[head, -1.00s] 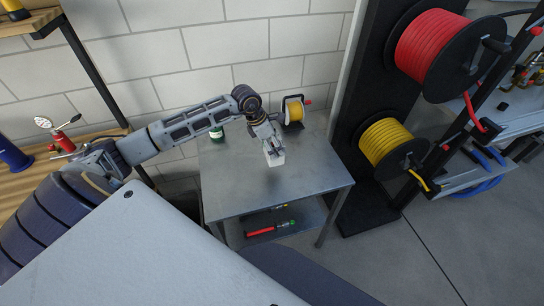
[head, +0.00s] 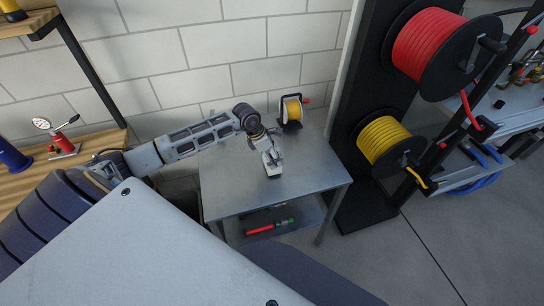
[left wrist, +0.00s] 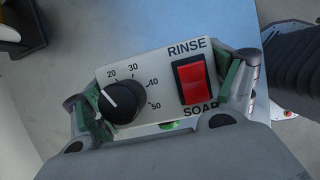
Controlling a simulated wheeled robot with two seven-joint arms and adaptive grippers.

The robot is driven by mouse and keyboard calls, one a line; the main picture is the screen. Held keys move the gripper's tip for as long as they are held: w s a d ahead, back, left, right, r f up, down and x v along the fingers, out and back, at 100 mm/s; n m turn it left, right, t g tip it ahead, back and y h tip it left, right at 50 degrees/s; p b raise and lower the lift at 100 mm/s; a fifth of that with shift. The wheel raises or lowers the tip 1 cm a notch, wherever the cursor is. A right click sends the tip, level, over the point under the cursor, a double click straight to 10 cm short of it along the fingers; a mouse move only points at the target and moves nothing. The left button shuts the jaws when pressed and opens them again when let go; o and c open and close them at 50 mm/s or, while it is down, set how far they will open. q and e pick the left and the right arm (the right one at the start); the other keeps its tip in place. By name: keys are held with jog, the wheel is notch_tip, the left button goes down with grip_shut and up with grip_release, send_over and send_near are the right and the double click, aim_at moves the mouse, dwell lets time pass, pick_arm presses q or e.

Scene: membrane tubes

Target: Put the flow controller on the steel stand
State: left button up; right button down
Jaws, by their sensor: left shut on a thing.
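The flow controller, a pale box with a black dial and a red rocker switch, fills the middle of the left wrist view (left wrist: 150,85). In the head view it is the small white block (head: 273,170) over the top of the steel stand (head: 232,190). My left gripper (head: 268,157) is shut on the controller, one green-padded finger at each end. The controller is low over the middle of the stand top; I cannot tell whether its underside touches the metal. My right gripper is in neither view.
A small yellow reel (head: 291,111) stands at the stand's back edge. Bare top lies around the controller. Red-handled tools (head: 262,228) lie on the lower shelf. A black rack with a red hose reel (head: 438,48) and a yellow one (head: 383,140) stands close on the right.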

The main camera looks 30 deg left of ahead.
pick_arm(q)
jog(key=shift+f, duration=0.6)
jog(key=shift+f, duration=0.1)
jog(key=o, duration=1.1)
